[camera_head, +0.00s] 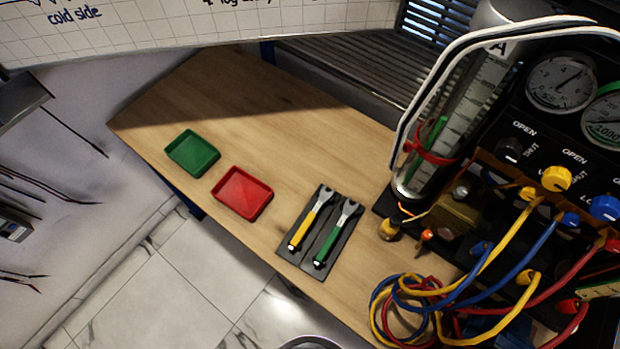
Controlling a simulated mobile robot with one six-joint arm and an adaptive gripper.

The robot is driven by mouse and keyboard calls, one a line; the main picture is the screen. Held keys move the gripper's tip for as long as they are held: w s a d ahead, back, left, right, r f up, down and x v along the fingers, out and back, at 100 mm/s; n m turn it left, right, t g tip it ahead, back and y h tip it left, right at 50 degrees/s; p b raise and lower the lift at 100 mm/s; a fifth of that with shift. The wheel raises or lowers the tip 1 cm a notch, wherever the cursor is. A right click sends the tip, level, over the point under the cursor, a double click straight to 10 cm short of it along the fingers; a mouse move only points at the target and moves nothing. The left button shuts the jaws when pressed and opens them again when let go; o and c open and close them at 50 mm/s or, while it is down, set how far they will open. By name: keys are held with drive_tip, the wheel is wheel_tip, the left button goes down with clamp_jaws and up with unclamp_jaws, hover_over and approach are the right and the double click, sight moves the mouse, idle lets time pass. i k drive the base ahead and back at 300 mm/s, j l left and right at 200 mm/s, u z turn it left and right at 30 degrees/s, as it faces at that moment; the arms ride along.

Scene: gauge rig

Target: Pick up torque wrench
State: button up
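Two wrenches lie side by side on a dark grey mat (291,256) on the wooden table. One wrench has a yellow handle (301,231). The other, to its right, has a green handle (327,246). I cannot tell from the picture which one is the torque wrench. My gripper is not in view.
A green tray (192,153) and a red tray (243,193), both empty, sit left of the mat. The gauge rig (520,150) with valves stands at the right. Coiled yellow, blue and red hoses (400,300) lie near the table's front. The table's far left is clear.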

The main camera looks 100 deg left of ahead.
sight(324, 196)
drive_tip(key=u, duration=3.25)
drive_tip(key=k+z, duration=0.15)
drive_tip(key=z, duration=2.05)
drive_tip(key=j+u, duration=0.15)
drive_tip(key=u, duration=2.1)
